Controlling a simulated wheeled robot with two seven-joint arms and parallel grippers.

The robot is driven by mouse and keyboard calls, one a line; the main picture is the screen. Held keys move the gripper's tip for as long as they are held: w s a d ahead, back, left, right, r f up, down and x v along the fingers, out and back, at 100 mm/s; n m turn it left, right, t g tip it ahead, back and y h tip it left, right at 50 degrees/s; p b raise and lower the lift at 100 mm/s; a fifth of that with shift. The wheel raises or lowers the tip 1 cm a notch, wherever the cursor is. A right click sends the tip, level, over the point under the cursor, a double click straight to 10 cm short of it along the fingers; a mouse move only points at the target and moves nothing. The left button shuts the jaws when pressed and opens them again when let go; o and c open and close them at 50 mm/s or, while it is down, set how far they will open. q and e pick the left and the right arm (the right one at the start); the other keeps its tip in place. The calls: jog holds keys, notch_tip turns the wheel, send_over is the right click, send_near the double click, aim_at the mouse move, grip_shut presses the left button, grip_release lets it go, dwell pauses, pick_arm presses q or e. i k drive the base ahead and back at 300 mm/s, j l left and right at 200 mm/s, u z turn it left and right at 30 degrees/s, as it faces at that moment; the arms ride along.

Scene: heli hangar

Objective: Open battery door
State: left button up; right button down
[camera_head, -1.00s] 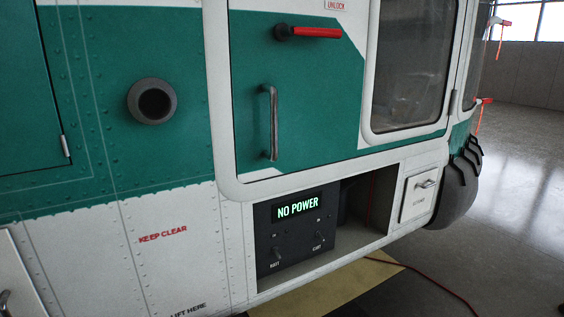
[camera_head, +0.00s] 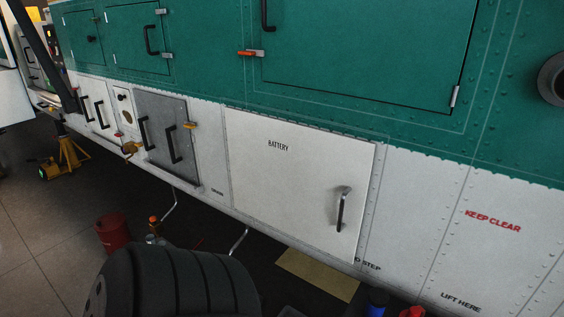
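The battery door (camera_head: 290,180) is a white panel marked "BATTERY" in the lower white band of the helicopter's side. It looks shut. Its dark upright handle (camera_head: 342,210) sits near the panel's right edge. Neither of my grippers shows in the head view, so their state is hidden.
Left of the battery door is a grey panel (camera_head: 185,112) with two black handles. A large green door (camera_head: 370,50) is above. A dark ribbed wheel-like shape (camera_head: 180,285) stands low in front. A red bucket (camera_head: 112,232) and a yellow jack (camera_head: 68,158) stand on the floor at left.

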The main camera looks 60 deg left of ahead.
aim_at(310, 185)
jog(key=u, duration=1.9)
